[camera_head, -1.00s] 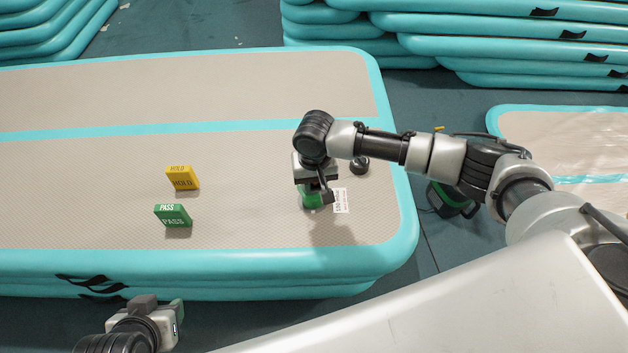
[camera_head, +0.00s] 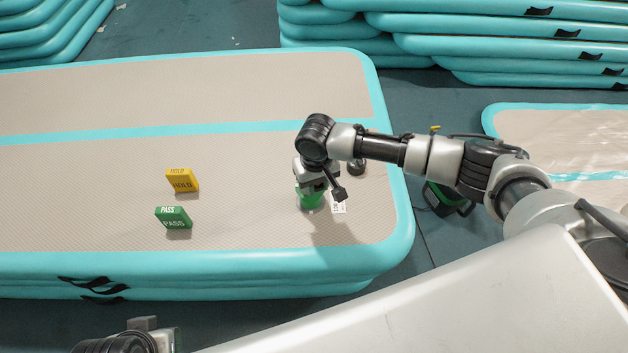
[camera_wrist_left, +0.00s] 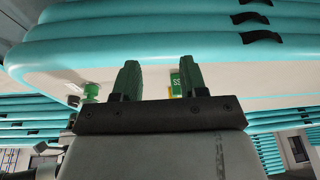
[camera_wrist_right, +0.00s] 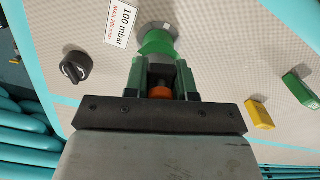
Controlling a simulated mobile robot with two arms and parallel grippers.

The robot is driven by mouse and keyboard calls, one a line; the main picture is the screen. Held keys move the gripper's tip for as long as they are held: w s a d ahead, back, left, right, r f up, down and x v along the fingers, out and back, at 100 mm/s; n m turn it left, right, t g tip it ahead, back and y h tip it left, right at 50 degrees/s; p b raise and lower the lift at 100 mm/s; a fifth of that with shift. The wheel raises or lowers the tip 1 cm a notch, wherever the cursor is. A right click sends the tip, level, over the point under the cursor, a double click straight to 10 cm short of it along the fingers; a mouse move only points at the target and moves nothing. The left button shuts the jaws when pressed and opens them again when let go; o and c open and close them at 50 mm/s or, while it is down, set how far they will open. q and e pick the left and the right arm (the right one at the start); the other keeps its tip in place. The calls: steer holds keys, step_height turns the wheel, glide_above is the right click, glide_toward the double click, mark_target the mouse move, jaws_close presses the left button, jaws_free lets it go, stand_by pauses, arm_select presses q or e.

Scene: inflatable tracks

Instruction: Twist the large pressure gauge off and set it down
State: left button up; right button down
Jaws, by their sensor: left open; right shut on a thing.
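My right gripper (camera_head: 311,187) points down at the right end of the beige mat, shut on the large pressure gauge. The gauge is mostly hidden by the fingers. In the right wrist view a green round body (camera_wrist_right: 156,42) with a grey disc sits at the fingertips, and an orange part (camera_wrist_right: 160,92) shows between the fingers. I cannot tell whether the gauge is loose from its fitting. My left gripper (camera_wrist_left: 160,78) is open and empty, low in front of the mat; only its wrist part shows in the head view.
A yellow HOLD block (camera_head: 182,180) and a green PASS block (camera_head: 173,217) stand on the mat (camera_head: 90,210) to the left. A black knob (camera_wrist_right: 75,67) and a white "100 mbar" label (camera_wrist_right: 121,22) are close to the gripper. Mat between blocks and gripper is clear.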

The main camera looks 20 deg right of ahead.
arm_select(q)
steer(key=shift+r, duration=0.5)
arm_select(e)
steer(key=shift+d+n, duration=0.3)
steer(key=shift+n, duration=0.4)
arm_select(q)
steer(key=shift+d+p, duration=0.1)
steer(key=shift+p, duration=0.2)
arm_select(e)
steer(key=shift+n, duration=0.3)
steer(key=shift+d+n+p, duration=0.15)
steer(key=shift+n+p, duration=0.2)
steer(key=shift+n, duration=0.05)
steer(key=shift+w+n, duration=0.1)
steer(key=shift+n, duration=0.2)
arm_select(q)
steer(key=shift+p+x, duration=0.55)
steer(key=shift+x, duration=2.35)
arm_select(e)
steer(key=shift+w+d+n, duration=0.15)
steer(key=shift+d+n, duration=0.1)
steer(key=shift+n, duration=0.55)
steer(key=shift+w+d+n, duration=0.1)
steer(key=shift+d+n, duration=0.15)
steer(key=shift+n, duration=0.55)
arm_select(q)
steer(key=shift+s+d, duration=0.1)
